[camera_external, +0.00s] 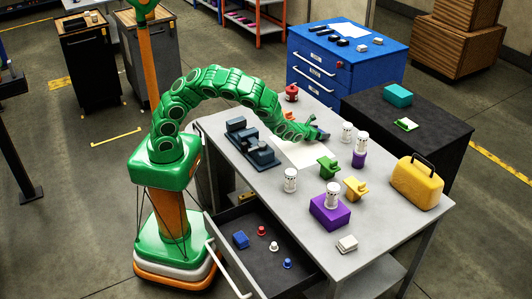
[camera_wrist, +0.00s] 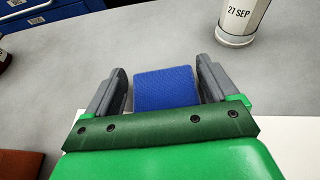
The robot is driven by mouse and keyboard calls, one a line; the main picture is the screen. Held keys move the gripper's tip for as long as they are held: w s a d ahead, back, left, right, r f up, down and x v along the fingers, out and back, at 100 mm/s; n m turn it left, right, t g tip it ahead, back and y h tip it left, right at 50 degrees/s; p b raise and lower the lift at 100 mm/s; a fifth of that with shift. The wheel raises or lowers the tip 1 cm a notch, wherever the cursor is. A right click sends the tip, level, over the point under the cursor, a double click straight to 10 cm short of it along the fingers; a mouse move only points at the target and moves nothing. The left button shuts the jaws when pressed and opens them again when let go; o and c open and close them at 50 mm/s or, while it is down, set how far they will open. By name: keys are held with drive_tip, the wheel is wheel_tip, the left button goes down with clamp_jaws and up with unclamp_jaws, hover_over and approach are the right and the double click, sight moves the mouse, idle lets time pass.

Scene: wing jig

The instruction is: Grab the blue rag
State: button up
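The blue rag (camera_wrist: 165,88) shows in the wrist view as a textured blue block shape on the grey table, between the two grey fingers. My gripper (camera_wrist: 162,68) is open, with a finger on each side of the rag and a narrow gap visible at the left finger. I cannot tell whether the right finger touches it. In the external view my gripper (camera_external: 318,133) is low over the far part of the table, and the rag is mostly hidden by it.
A white labelled canister (camera_wrist: 242,20) stands right of my gripper; more canisters (camera_external: 347,132) are nearby. A dark blue fixture (camera_external: 252,143) and red bottle (camera_external: 292,93) stand left and behind. Green (camera_external: 328,167) and yellow (camera_external: 356,188) parts stand in front. The drawer (camera_external: 262,262) is open.

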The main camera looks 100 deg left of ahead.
drive_tip(key=c, duration=0.7)
drive_tip(key=shift+o, duration=0.2)
drive_tip(key=shift+r, duration=0.75)
drive_tip(key=s+d+r, duration=0.6)
drive_tip(key=s+r, duration=0.5)
drive_tip(key=s, duration=0.1)
drive_tip(key=shift+s+d+r, duration=0.15)
drive_tip(key=shift+d+r, duration=0.05)
drive_tip(key=shift+d, duration=0.15)
